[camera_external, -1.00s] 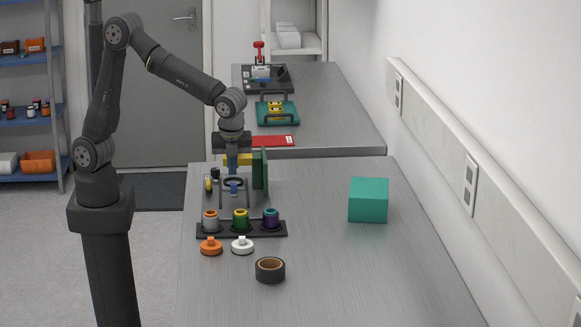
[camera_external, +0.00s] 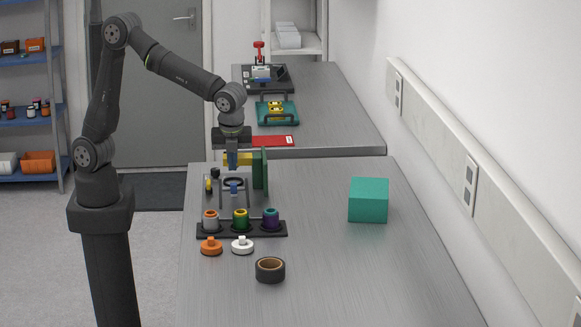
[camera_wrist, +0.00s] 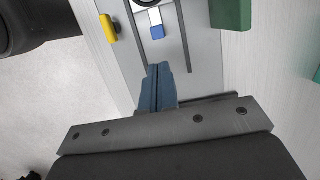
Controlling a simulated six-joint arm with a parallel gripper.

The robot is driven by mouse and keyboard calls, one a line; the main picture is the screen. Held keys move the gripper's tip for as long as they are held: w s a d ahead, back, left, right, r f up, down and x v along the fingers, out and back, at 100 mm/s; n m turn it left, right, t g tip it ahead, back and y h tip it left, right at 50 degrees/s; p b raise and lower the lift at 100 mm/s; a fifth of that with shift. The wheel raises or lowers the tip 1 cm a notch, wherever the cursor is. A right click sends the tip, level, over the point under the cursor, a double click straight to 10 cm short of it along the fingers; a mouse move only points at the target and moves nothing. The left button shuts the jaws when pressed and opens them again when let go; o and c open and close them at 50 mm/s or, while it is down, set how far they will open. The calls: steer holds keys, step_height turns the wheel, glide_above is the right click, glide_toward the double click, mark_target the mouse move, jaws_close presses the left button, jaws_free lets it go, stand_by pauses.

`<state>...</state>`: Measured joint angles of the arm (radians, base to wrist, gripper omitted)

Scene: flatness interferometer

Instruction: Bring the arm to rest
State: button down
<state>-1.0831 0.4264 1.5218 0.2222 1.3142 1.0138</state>
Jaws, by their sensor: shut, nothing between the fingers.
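My gripper (camera_external: 231,162) hangs pointing down above the interferometer fixture at the far left part of the near table. In the wrist view its blue fingers (camera_wrist: 158,88) are pressed together with nothing between them. My gripper is close to the green plate in the external view. I cannot tell the exact gap there.
A dark rack (camera_external: 203,231) holds grey, green and purple cups. An orange knob (camera_external: 211,247), a white knob (camera_external: 242,246) and a roll of dark tape (camera_external: 270,277) lie in front. A teal box (camera_external: 368,203) stands right. The table's front right is clear.

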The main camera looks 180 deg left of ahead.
steer(key=x, duration=0.7)
steer(key=shift+s+f, duration=0.1)
steer(key=shift+f, duration=0.05)
steer(key=shift+w, duration=0.25)
